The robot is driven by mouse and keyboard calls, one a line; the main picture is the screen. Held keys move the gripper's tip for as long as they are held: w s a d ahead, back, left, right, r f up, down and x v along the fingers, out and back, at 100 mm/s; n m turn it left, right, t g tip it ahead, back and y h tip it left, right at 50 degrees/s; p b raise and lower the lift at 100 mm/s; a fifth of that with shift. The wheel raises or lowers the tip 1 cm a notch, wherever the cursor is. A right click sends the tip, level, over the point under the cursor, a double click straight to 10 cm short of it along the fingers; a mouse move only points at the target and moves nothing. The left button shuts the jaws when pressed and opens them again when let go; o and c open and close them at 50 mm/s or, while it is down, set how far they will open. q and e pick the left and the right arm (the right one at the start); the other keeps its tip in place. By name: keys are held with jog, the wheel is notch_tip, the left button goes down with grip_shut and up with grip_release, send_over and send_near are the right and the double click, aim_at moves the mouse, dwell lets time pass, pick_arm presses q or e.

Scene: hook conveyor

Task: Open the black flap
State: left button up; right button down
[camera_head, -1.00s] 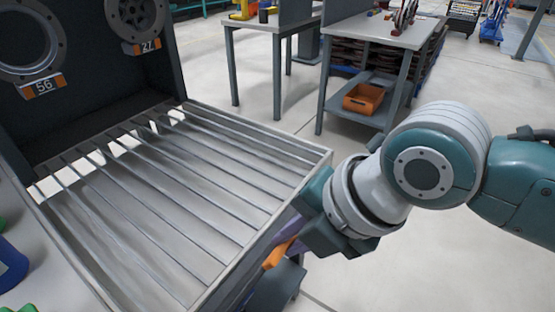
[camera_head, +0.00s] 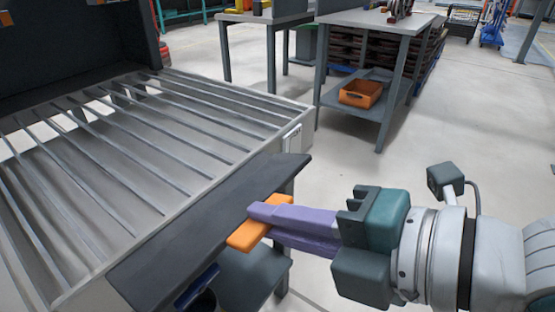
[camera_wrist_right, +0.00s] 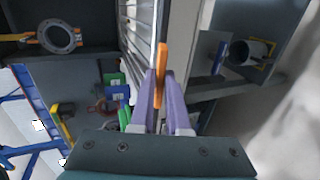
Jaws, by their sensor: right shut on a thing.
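The black flap (camera_head: 185,245) is a long dark panel along the near right edge of the slatted metal conveyor bed (camera_head: 150,215). It stands out from that edge with its broad face visible from above; its exact angle is hard to tell. An orange handle (camera_head: 242,239) sits on its outer side. The purple fingers of my right gripper (camera_head: 258,211) are shut on the handle from the right. In the right wrist view, the orange handle (camera_wrist_right: 162,70) stands between the two purple fingers (camera_wrist_right: 161,92). My left gripper is not in view.
A grey shelf table (camera_head: 385,20) holding an orange bin (camera_head: 360,94) stands at the back. Another table (camera_head: 262,22) is left of it. A dark box-like housing (camera_head: 70,45) rises behind the bed. The floor to the right is clear.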

jog(key=shift+s+d+f, duration=0.15)
jog(key=shift+d+f, duration=0.05)
jog(key=shift+f, duration=0.4)
jog(key=c, duration=0.9)
grip_release()
jog(key=shift+a+r, duration=0.1)
jog(key=shift+r, duration=0.05)
jog(key=p+v, duration=0.2)
jog(key=v, duration=0.8)
jog(key=shift+c, duration=0.2)
